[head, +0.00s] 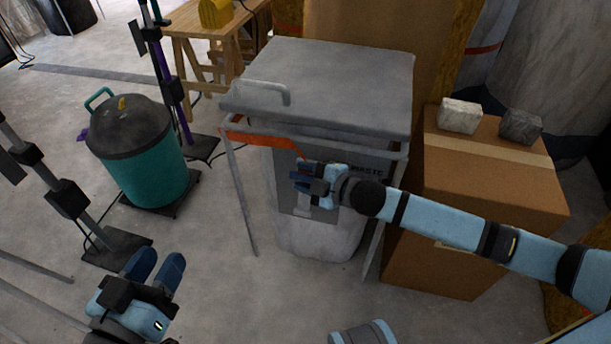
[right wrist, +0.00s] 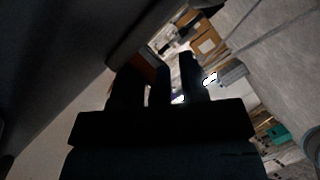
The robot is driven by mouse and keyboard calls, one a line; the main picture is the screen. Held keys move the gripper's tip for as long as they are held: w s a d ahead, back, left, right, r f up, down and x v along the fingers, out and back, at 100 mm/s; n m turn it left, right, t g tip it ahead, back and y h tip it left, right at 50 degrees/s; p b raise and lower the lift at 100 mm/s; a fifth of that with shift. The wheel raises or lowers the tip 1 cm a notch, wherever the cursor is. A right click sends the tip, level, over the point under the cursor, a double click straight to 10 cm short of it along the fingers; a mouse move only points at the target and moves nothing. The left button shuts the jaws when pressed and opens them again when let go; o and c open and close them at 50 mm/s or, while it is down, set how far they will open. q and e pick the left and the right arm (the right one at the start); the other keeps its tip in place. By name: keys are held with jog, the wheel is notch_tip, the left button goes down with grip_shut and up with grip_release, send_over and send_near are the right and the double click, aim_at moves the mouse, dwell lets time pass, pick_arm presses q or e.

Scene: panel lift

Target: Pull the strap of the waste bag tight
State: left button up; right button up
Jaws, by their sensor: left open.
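The waste bag (head: 322,238) is pale and hangs in a metal frame, with a grey label panel partly lettered on its front. Its orange strap (head: 262,139) runs along the frame's upper left front, and its right end drops toward my right gripper (head: 296,182). The right gripper is in front of the label panel, just below that end. The head view does not show clearly whether the fingers hold the strap. In the right wrist view the fingers (right wrist: 160,85) are dark, with a reddish-brown patch behind them. My left gripper (head: 158,268) is open and empty at the lower left, away from the bag.
A grey lid (head: 335,80) with a handle covers the frame. A cardboard box (head: 475,190) with two stones stands close on the right. A teal bin (head: 150,170) and black-based stands are on the left. Open concrete floor (head: 220,280) lies between.

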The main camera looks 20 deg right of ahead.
grip_shut()
jog(key=shift+s+a+p, duration=0.25)
jog(key=shift+s+p, duration=0.05)
jog(key=shift+p, duration=0.1)
pick_arm(q)
notch_tip(320, 180, up, 8)
jog(key=n+t+p, duration=0.1)
jog(key=t+p, duration=0.1)
jog(key=p, duration=0.4)
jog(key=shift+s+f+n+t, duration=0.25)
jog(key=shift+s+n+t, duration=0.05)
jog(key=shift+s, duration=0.1)
pick_arm(e)
jog(key=s+a, duration=0.6)
jog(key=s, duration=0.3)
jog(key=shift+f, duration=0.1)
jog(key=shift+o, duration=1)
grip_release()
pick_arm(q)
jog(key=shift+s+a, duration=0.1)
